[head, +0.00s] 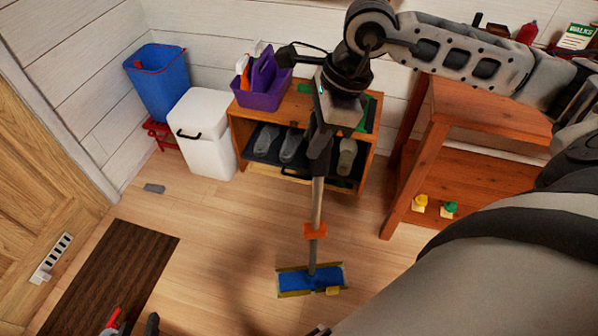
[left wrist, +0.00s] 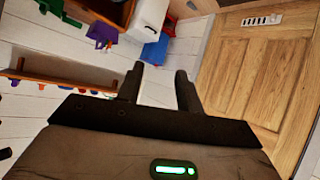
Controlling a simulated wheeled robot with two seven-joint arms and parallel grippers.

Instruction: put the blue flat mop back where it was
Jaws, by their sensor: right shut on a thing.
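The blue flat mop (head: 312,279) is in the head view, with a blue head edged in yellow, a grey-brown handle and an orange band on it. Its head is low, at or just above the wooden floor; I cannot tell if it touches. My right gripper (head: 318,150) is shut around the upper handle, in front of the shoe shelf, and the handle hangs nearly upright. My left gripper (left wrist: 160,68) shows in the left wrist view with its two dark fingers apart and nothing between them. It is far from the mop.
A wooden shoe shelf (head: 238,137) carries a purple caddy (head: 262,98). A white bin (head: 203,140) and blue bucket (head: 160,85) stand left of it. A wooden table (head: 428,165) is at right. A dark mat (head: 110,275) lies by the door. A rail with coloured pegs (left wrist: 50,84) shows.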

